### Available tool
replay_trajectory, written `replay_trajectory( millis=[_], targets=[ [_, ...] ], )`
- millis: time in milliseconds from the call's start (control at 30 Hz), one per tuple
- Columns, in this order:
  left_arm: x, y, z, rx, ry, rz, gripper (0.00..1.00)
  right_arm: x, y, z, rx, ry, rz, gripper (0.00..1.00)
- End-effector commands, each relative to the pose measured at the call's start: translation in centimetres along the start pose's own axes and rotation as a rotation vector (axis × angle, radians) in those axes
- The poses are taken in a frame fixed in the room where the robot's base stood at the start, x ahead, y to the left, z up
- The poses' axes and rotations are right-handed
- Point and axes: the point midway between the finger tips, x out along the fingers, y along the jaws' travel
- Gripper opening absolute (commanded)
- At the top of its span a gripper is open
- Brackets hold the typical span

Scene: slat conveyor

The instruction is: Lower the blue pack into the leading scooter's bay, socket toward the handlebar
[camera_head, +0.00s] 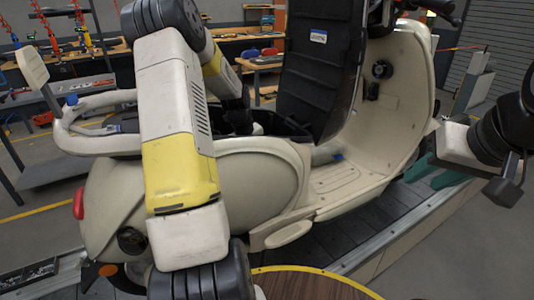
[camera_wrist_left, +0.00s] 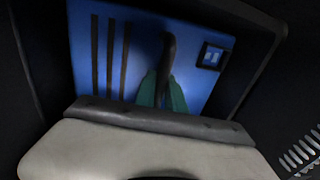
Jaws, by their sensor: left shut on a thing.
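The blue pack (camera_wrist_left: 195,92) fills much of the left wrist view, with dark stripes on its left part. Its square socket (camera_wrist_left: 213,56) is at its upper right. My left gripper (camera_wrist_left: 163,88), with teal fingers, is shut on the pack's dark handle (camera_wrist_left: 168,48). Dark walls (camera_wrist_left: 255,75) surround the pack; how deep it sits I cannot tell. In the head view the cream scooter (camera_head: 250,185) stands with its seat (camera_head: 318,70) raised, handlebar at upper right. My left arm hides the pack and gripper there. My right gripper (camera_head: 420,182) is empty, its teal fingers apart, right of the scooter's floorboard.
The scooter stands on the dark slat conveyor (camera_head: 372,228), with a pale side rail (camera_head: 400,240). A round wooden surface (camera_head: 305,285) is at the bottom. The scooter's rear rail (camera_head: 95,140) lies left of my left arm. Workbenches (camera_head: 255,62) stand behind.

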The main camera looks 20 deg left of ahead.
Motion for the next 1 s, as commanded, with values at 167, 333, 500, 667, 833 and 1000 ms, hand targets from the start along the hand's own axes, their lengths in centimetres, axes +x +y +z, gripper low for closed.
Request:
replay_trajectory(
  millis=[167, 333, 500, 667, 833, 1000],
  targets=[
    [-0.2, -0.2, 0.1, 0.001, -0.004, -0.003, 0.0, 0.0, 0.0, 0.0, 0.0, 0.0, 0.0, 0.36],
    [-0.1, -0.1, 0.1, 0.001, -0.004, -0.003, 0.0, 0.0, 0.0, 0.0, 0.0, 0.0, 0.0, 0.36],
    [0.1, -0.1, 0.1, 0.001, -0.004, -0.003, 0.0, 0.0, 0.0, 0.0, 0.0, 0.0, 0.0, 0.36],
    [0.5, 0.0, 0.1, 0.001, -0.004, -0.003, 0.0, 0.0, 0.0, 0.0, 0.0, 0.0, 0.0, 0.36],
    [0.8, 0.0, 0.1, 0.001, -0.003, -0.003, 0.0, 0.0, 0.0, 0.0, 0.0, 0.0, 0.0, 0.36],
    [1.2, 0.1, 0.1, 0.0, -0.003, -0.003, 0.0, 0.0, 0.0, 0.0, 0.0, 0.0, 0.0, 0.36]
  ],
)
